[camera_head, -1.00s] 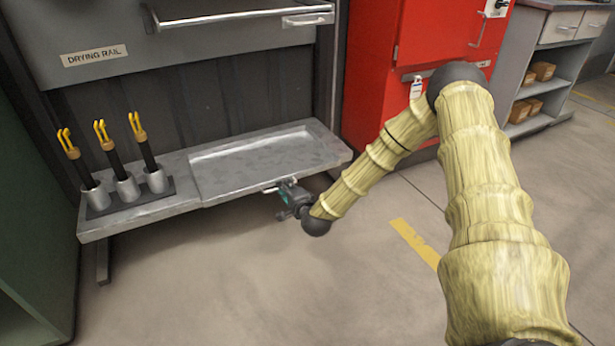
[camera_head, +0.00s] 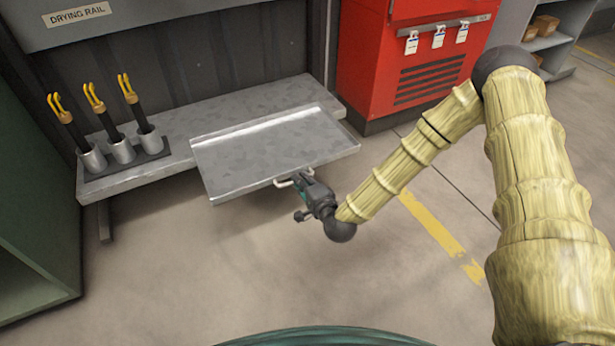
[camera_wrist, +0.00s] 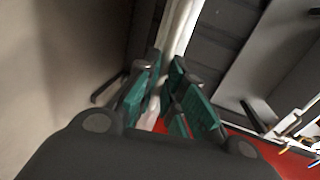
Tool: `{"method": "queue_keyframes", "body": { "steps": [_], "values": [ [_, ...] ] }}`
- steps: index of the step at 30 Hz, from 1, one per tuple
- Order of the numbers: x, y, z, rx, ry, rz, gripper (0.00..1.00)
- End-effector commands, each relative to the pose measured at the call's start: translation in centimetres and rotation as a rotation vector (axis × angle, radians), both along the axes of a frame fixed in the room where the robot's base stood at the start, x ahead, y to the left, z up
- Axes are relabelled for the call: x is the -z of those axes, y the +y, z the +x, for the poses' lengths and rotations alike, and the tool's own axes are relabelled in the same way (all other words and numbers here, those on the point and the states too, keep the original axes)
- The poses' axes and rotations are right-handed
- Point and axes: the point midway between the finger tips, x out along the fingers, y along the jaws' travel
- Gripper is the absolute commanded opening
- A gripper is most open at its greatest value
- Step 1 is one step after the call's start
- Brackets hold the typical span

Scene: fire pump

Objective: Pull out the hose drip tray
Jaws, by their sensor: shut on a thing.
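The hose drip tray (camera_head: 262,160) is a shallow grey metal tray with a raised rim. It sticks out from the front of the metal bench (camera_head: 185,150), with its back part still over the bench. A white bar handle (camera_head: 284,183) is on its front edge. My gripper (camera_head: 302,179) is shut on this handle, coming from the front right. In the wrist view the teal fingers (camera_wrist: 168,95) close around the pale handle (camera_wrist: 151,110); the exact contact is partly hidden by the fingers.
Three black and yellow tools (camera_head: 97,112) stand in metal cups at the bench's left end. A panel marked DRYING RAIL (camera_head: 78,14) hangs above. A red cabinet (camera_head: 405,70) stands at the back right, a green cabinet (camera_head: 35,200) at the left. The floor before the tray is clear.

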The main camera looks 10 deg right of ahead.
Motion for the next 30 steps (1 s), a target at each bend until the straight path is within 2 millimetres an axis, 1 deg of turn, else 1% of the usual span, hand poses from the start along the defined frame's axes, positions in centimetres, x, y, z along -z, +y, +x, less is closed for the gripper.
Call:
{"method": "queue_keyframes", "body": {
  "steps": [5, 6, 8, 9, 10, 18, 22, 26, 30],
  "values": [
    [0.1, -0.2, 0.0, 0.003, 0.001, -0.001, 0.00],
    [0.1, -0.2, 0.0, 0.003, 0.001, -0.001, 0.12],
    [0.1, -0.2, 0.0, 0.003, 0.001, -0.001, 0.23],
    [0.1, -0.2, 0.0, 0.003, 0.001, -0.001, 0.30],
    [0.1, -0.2, 0.0, 0.003, 0.001, -0.001, 0.32],
    [0.0, -0.2, 0.0, 0.002, 0.000, 0.000, 0.32],
    [-0.1, -0.3, -0.6, 0.002, 0.001, 0.000, 0.32],
    [-0.4, -0.6, -2.0, 0.001, 0.002, 0.000, 0.32],
    [-0.8, -1.3, -4.4, 0.002, 0.003, 0.001, 0.32]
  ]
}}
